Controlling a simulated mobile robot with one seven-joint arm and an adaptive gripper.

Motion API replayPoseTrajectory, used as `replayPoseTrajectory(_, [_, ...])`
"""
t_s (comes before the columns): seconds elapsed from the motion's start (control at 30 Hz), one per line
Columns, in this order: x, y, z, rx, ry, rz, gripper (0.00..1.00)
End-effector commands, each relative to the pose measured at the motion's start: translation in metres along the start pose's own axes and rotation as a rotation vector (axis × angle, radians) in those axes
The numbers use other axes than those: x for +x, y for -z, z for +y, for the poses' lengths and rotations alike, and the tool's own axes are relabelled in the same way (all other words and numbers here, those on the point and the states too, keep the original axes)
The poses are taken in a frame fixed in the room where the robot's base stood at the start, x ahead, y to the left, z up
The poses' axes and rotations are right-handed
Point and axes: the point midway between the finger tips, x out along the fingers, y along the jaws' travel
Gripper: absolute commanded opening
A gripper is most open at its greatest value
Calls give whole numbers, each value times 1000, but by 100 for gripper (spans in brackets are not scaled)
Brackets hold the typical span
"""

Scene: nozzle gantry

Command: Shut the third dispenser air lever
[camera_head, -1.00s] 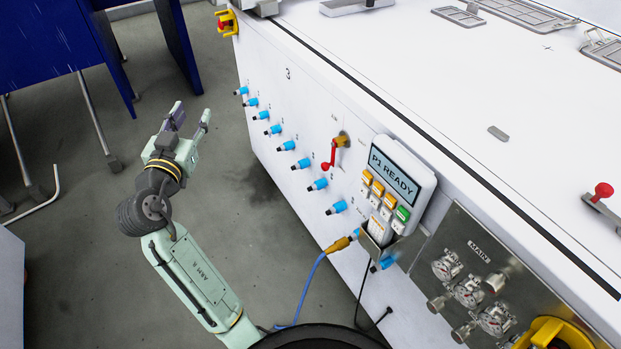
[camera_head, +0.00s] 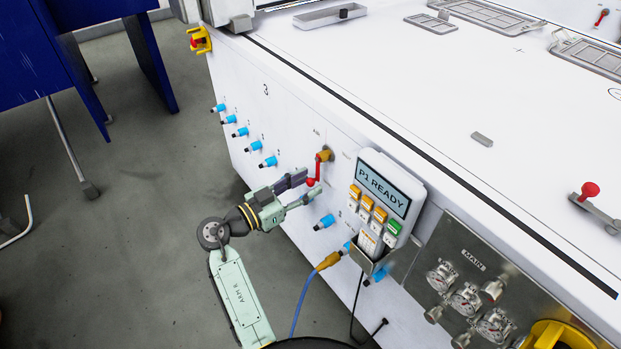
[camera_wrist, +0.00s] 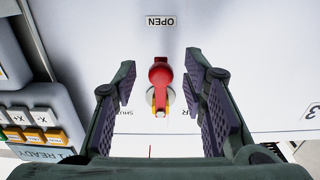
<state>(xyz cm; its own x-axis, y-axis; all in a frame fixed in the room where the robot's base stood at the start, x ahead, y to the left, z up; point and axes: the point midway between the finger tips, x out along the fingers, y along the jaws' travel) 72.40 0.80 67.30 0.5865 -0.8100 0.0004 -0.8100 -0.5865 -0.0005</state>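The air lever is a red handle with a round knob (camera_head: 311,182) on a brass valve (camera_head: 325,156), on the white side panel under the number 3. In the wrist view the red lever (camera_wrist: 160,76) points up toward the OPEN label (camera_wrist: 161,20). A SHUT label (camera_wrist: 123,113) lies to its left, partly hidden by a finger. My gripper (camera_head: 309,187) is at the panel with its fingers open. In the wrist view the lever shows between the two fingers, with a gap on each side; I cannot tell how deep it sits between them.
Several blue fittings (camera_head: 253,146) line the panel on the left. A pendant reading P1 READY (camera_head: 383,189) hangs close to the right of the lever. A blue cable (camera_head: 304,292) runs below. The floor on the left is clear near my arm.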

Motion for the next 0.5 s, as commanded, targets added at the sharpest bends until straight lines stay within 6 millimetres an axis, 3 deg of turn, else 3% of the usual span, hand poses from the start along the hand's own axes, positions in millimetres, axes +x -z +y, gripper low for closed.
replayPoseTrajectory(0.2, [17, 0, 0, -1, 1, 0, 39])
replayPoseTrajectory(0.5, [18, 0, 0, -1, 2, 0, 38])
